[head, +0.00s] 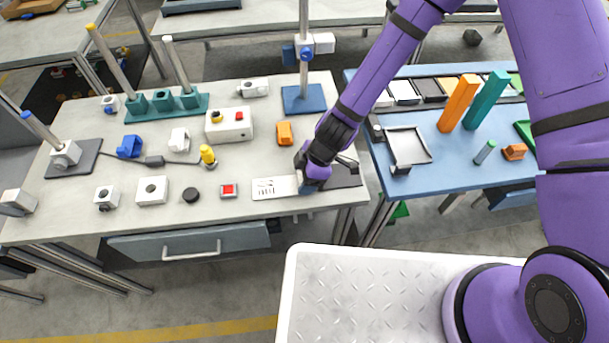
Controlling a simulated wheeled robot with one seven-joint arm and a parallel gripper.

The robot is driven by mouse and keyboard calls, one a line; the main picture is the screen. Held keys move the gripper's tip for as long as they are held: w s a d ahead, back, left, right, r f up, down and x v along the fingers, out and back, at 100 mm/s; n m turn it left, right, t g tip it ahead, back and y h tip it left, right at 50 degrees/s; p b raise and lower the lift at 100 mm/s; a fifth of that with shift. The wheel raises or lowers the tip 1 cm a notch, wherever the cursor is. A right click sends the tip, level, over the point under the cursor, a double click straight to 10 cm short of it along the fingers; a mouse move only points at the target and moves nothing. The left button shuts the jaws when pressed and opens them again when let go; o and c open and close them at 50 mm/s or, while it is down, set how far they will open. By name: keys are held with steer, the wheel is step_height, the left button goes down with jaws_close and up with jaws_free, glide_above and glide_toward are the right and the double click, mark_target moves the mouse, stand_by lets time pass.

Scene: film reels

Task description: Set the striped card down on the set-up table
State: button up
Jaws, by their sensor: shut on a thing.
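My gripper (306,186) is low over the front right part of the set-up table (225,181), a light grey bench. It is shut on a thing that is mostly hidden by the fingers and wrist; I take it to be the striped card. Only a small blue-grey patch shows under the fingertips, and no stripes can be made out. I cannot tell if it touches the table top. A white plate with dark markings (273,188) lies flat just left of the fingers. A dark flat pad (343,174) lies just right of them.
A red button block (229,190), a black knob (191,195) and an orange piece (285,133) are nearby. A blue stand with a post (304,98) rises behind. The blue table (450,172) to the right holds a grey tray (408,147) and upright orange and teal blocks.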

steer(key=o, duration=1)
steer(key=shift+c, duration=0.2)
steer(key=v, duration=1.2)
